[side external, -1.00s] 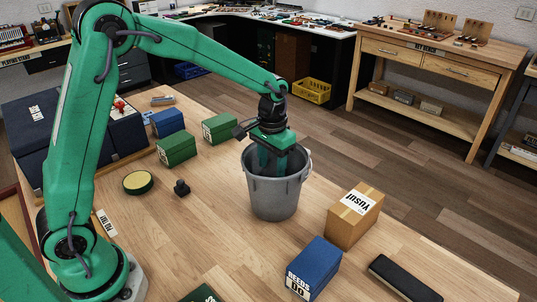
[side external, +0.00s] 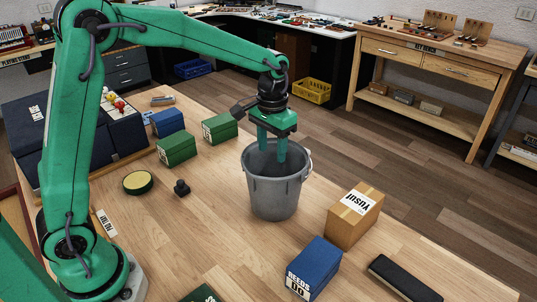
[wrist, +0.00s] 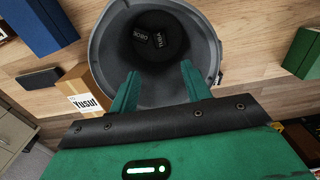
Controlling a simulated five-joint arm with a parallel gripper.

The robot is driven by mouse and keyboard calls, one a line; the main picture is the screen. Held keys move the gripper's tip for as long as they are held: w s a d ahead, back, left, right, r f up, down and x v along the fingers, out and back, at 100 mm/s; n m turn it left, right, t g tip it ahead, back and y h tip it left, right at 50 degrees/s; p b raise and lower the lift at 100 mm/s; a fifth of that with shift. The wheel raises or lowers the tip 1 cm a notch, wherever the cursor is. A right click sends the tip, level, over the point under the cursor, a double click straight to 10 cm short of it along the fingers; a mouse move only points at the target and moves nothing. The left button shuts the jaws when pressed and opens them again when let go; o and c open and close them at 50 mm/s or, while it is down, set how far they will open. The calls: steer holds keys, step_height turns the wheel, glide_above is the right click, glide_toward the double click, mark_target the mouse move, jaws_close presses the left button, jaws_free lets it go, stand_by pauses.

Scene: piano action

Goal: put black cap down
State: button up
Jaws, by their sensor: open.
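My gripper (side external: 272,155) is open, its two green fingers pointing down into the mouth of a grey metal bucket (side external: 273,195). The wrist view shows the open fingers (wrist: 159,76) with nothing between them, over the bucket's rim (wrist: 98,52). At the dark bottom of the bucket lie black things with white lettering (wrist: 155,38); I cannot tell whether one is the black cap. A small black object (side external: 181,188) stands on the table left of the bucket, away from my gripper.
A cardboard box (side external: 352,220) and a blue box (side external: 313,272) stand right of the bucket. Green boxes (side external: 177,149) stand at the left, with a round yellow-topped tin (side external: 137,182) nearer. A black case (side external: 404,278) lies front right. Table between bucket and tin is mostly clear.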

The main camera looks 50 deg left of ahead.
steer(key=s+a+r+t, duration=0.3)
steer(key=s+r, duration=0.5)
steer(key=s, duration=0.3)
steer(key=s+a+t, duration=0.1)
steer(key=s+t, duration=0.1)
steer(key=s, duration=0.9)
steer(key=shift+s+t, duration=0.3)
steer(key=shift+s, duration=0.1)
steer(key=shift+a, duration=0.1)
steer(key=o, duration=0.9)
steer(key=shift+c, duration=0.2)
steer(key=shift+r, duration=0.1)
